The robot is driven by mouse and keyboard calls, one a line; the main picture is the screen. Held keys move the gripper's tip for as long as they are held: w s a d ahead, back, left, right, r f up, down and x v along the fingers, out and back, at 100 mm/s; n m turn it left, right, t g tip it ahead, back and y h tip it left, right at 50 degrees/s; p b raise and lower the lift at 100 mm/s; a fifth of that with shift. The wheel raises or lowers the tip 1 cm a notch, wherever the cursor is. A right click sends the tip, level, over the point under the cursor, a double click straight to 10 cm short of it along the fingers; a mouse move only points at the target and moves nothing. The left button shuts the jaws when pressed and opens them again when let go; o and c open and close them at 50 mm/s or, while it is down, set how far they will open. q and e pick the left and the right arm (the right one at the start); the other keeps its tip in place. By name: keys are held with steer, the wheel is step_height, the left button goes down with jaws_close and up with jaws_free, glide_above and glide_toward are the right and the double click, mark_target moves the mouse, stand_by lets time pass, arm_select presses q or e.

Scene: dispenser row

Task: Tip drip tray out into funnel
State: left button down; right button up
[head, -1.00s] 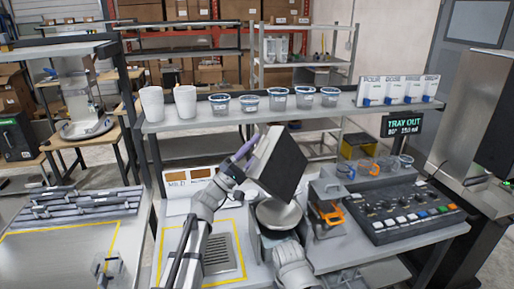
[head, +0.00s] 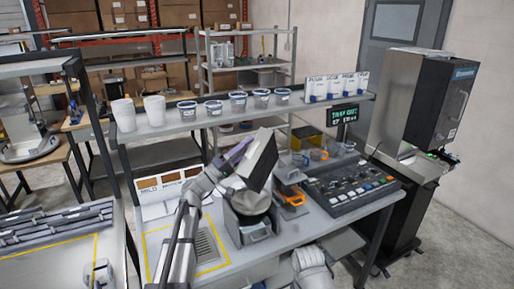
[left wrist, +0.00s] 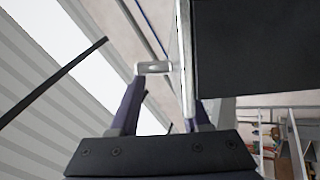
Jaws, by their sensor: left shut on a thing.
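The drip tray (head: 262,161) is a flat piece with a dark face and pale edge. My left gripper (head: 239,154) is shut on the tray's left side. In the left wrist view, the purple fingers (left wrist: 160,105) are at a pale metal handle (left wrist: 154,68), beside the tray's dark face (left wrist: 255,48). The tray's contents cannot be seen. My right gripper is not in view; only a pale part of my right arm shows at the bottom.
Blue-rimmed tubs (head: 238,102) and white cups (head: 154,108) stand on the shelf behind. A button console (head: 350,187) and an orange-handled item (head: 292,197) are right of the funnel. A lit display (head: 344,114) hangs above. A yellow-outlined grate (head: 205,245) lies to the left.

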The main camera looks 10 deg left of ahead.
arm_select(q)
steer(key=shift+w+d, duration=0.1)
steer(key=shift+d, duration=0.05)
steer(key=s+d+m+g+p, duration=0.35)
steer(key=d+m+p, duration=0.2)
steer(key=d, duration=0.35)
steer(key=s+d+f+m+g+y+b, duration=0.1)
steer(key=s+d+f+m+g+y, duration=0.3)
steer(key=f, duration=1)
steer(key=shift+d+f+m+y, duration=0.4)
steer(key=shift+d+m+y, duration=1.2)
steer(key=shift+d+m, duration=1.5)
steer(key=shift+d+n, duration=0.5)
steer(key=shift+n, duration=0.05)
